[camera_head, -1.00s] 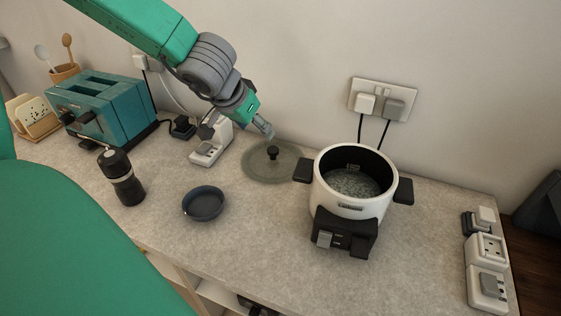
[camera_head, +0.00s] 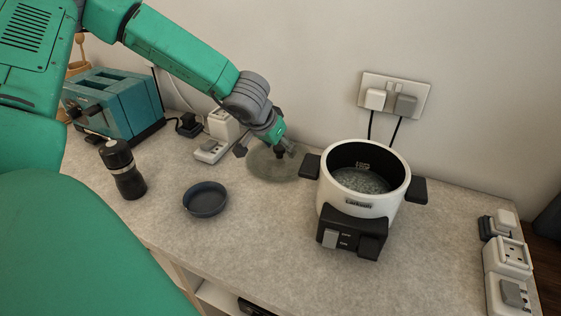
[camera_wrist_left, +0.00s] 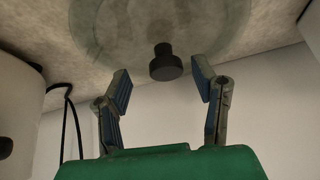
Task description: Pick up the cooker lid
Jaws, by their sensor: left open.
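The cooker lid (camera_head: 262,168) is a round, see-through glass disc with a black knob, lying flat on the counter left of the cooker. The white cooker (camera_head: 358,196) stands open, with its black side handles and front panel showing. My left gripper (camera_head: 268,152) is over the lid at the knob. In the left wrist view the open fingers (camera_wrist_left: 163,90) are spread to either side of the black knob (camera_wrist_left: 165,64), with a gap on both sides. The lid's glass (camera_wrist_left: 120,30) fills the top of that view. My right gripper is not in view.
A dark bowl (camera_head: 205,199) and a black grinder (camera_head: 122,169) stand on the counter at left. A teal toaster (camera_head: 115,103) and a white socket block (camera_head: 211,150) are behind. More socket blocks (camera_head: 507,258) line the right edge. The front middle counter is clear.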

